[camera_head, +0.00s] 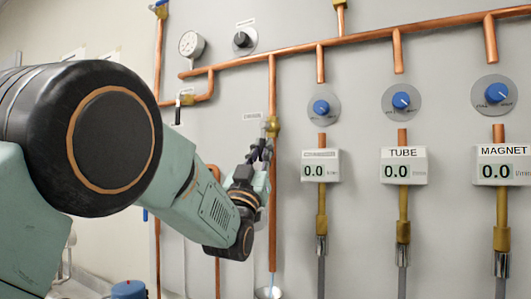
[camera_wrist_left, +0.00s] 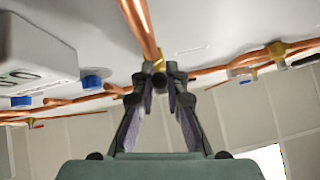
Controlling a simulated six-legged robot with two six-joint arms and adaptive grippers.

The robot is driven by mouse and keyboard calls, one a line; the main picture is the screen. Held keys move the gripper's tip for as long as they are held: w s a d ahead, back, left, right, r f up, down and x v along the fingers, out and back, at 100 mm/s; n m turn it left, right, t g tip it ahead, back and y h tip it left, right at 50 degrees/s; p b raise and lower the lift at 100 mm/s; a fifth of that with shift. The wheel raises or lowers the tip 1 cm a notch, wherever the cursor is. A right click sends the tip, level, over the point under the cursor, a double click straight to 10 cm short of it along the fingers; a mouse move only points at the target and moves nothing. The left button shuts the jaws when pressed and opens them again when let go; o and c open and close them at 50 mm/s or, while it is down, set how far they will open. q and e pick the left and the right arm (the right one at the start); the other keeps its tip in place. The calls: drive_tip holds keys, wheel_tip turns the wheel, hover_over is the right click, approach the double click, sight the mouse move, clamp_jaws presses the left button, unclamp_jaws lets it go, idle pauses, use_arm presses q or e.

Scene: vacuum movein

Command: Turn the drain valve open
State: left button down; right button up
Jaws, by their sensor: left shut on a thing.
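The drain valve is a brass body (camera_head: 272,126) on a vertical copper pipe, under a small label whose text is too small to read. It also shows in the left wrist view (camera_wrist_left: 160,66), directly beyond the fingertips. My left gripper (camera_head: 262,150) is at the valve, and its two fingers (camera_wrist_left: 160,85) are shut on the valve's handle, a small dark piece between the tips. The fingers hide most of the handle, so I cannot tell its angle. My right gripper is in neither view.
Copper pipes (camera_head: 350,40) run along the grey wall panel. Blue knobs (camera_head: 401,100) and flow displays (camera_head: 403,168) stand to the right. A gauge (camera_head: 191,44) and a black knob (camera_head: 241,39) are above left. A small cup (camera_head: 268,292) sits below the drain pipe.

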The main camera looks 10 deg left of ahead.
use_arm(q)
drive_tip(key=shift+s+d+n+y, duration=0.1)
drive_tip(key=shift+d+n+y, duration=0.1)
drive_tip(key=shift+n+y, duration=0.75)
drive_tip(key=c, duration=1.3)
unclamp_jaws()
drive_tip(key=shift+s+r, duration=0.15)
drive_tip(key=shift+c, duration=0.2)
drive_tip(key=v, duration=1.2)
drive_tip(key=shift+f, duration=0.2)
